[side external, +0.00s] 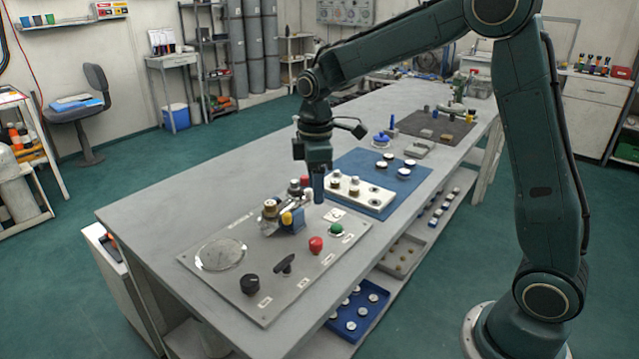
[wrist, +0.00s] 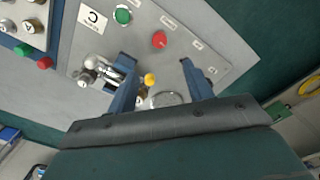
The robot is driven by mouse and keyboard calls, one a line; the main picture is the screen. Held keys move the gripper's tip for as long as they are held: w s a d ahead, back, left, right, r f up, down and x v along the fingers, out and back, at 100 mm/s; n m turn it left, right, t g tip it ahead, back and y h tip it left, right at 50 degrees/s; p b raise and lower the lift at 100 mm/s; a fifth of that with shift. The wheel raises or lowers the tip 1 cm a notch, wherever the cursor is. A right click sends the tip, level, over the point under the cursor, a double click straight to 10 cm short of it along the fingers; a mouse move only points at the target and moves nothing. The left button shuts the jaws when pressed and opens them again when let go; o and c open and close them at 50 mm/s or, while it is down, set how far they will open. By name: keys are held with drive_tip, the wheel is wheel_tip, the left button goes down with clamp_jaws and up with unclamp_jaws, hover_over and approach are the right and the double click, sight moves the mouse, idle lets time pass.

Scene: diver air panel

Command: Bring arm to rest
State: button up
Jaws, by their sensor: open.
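My gripper (side external: 318,188) hangs below my bent arm, fingers down, above the far part of the grey panel (side external: 196,258) in the side view. In the wrist view my gripper (wrist: 158,88) shows two blue fingers spread apart, with nothing held between them. Past the fingers lie the panel's red knob (wrist: 159,39), green knob (wrist: 123,15) and yellow knob (wrist: 149,79). The gripper appears apart from the panel, though its exact height is hard to tell. Metal valve fittings (wrist: 90,76) show beside the left finger.
The panel also bears a round gauge (side external: 222,254), a black knob (side external: 249,284) and a black T-handle (side external: 285,264). A white block with caps (side external: 358,191) sits on a blue mat (side external: 343,163) close behind my gripper. The table's left end is clear.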

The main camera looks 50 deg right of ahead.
drive_tip(key=s+a+r+m+t, duration=0.1)
drive_tip(key=s+r+m+t, duration=0.25)
drive_tip(key=s+r, duration=0.65)
drive_tip(key=s+a+f+m+t, duration=0.1)
drive_tip(key=s+m, duration=0.5)
drive_tip(key=s, duration=0.9)
drive_tip(key=shift+s+a+t, duration=0.2)
drive_tip(key=shift+t, duration=0.35)
